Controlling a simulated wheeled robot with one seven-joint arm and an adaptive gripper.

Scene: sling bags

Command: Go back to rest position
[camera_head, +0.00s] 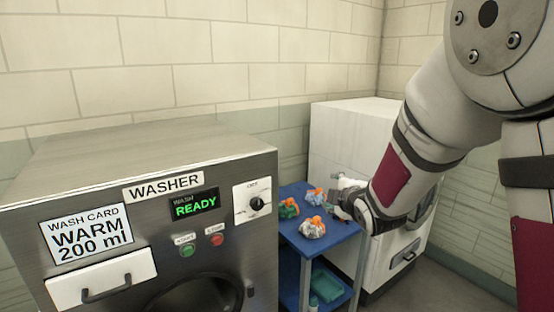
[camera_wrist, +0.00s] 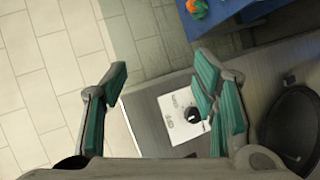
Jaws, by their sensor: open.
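My gripper (camera_wrist: 160,90) is open and empty in the wrist view, its teal-padded fingers apart with the washer's dial panel (camera_wrist: 180,117) visible beyond them. In the head view my arm reaches down from the upper right, and its end is by the blue cart, in front of the white machine. The fingers are hard to make out there. Several sling bags with orange parts lie on the cart top, among them a white-grey one (camera_head: 312,228) and a green one (camera_head: 288,208). One bag shows at the top edge of the wrist view (camera_wrist: 198,8).
The steel washer (camera_head: 150,165) fills the left, its display reading READY and its card reading WARM 200 ml. The blue cart (camera_head: 318,246) stands right of it, with a teal item on its lower shelf. A white machine (camera_head: 350,130) stands behind. Floor shows at lower right.

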